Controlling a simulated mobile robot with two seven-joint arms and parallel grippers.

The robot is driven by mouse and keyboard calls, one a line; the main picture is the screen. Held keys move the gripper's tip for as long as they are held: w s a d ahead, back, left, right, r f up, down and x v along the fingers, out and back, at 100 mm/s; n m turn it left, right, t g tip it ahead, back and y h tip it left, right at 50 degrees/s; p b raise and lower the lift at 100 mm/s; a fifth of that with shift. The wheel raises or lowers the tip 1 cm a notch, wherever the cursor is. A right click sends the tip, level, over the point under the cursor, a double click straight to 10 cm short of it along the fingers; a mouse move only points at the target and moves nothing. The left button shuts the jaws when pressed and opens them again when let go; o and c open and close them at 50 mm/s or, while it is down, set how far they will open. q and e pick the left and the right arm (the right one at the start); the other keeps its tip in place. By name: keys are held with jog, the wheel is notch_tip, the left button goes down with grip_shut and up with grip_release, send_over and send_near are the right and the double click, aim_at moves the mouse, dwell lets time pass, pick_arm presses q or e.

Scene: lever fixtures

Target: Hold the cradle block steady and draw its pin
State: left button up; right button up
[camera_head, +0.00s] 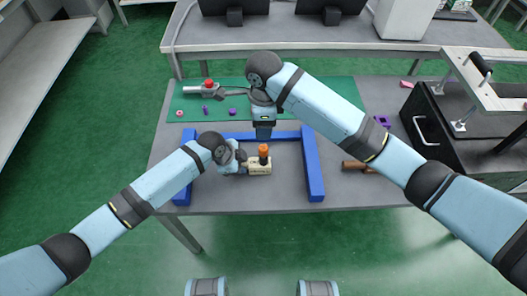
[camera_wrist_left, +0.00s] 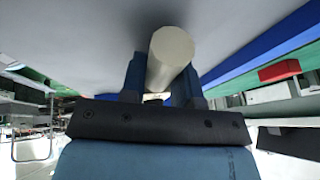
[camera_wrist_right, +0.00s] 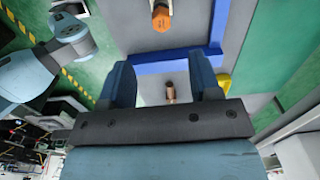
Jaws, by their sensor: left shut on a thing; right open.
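The cream cradle block (camera_head: 259,168) sits on the grey table inside the blue frame. My left gripper (camera_head: 240,163) is at the block's left side. In the left wrist view its fingers are shut on a cream round bar (camera_wrist_left: 170,55), seemingly the block's handle. My right gripper (camera_head: 264,136) is open and empty, pointing down behind the pin and apart from it. The pin's lower part is hidden in the block.
Blue bars (camera_head: 312,165) frame the work area at the back and both sides. A brown handle-like piece (camera_head: 356,166) lies right of the frame. A green mat (camera_head: 330,92) behind holds small purple parts and a grey fixture with a red knob (camera_head: 208,83). A dark box (camera_head: 432,125) stands right.

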aim_at(263, 148)
notch_tip(263, 148, down, 12)
jog(key=shift+w+d+r, duration=0.1)
jog(key=shift+r, duration=0.1)
dwell(0.5)
grip_shut()
dwell(0.4)
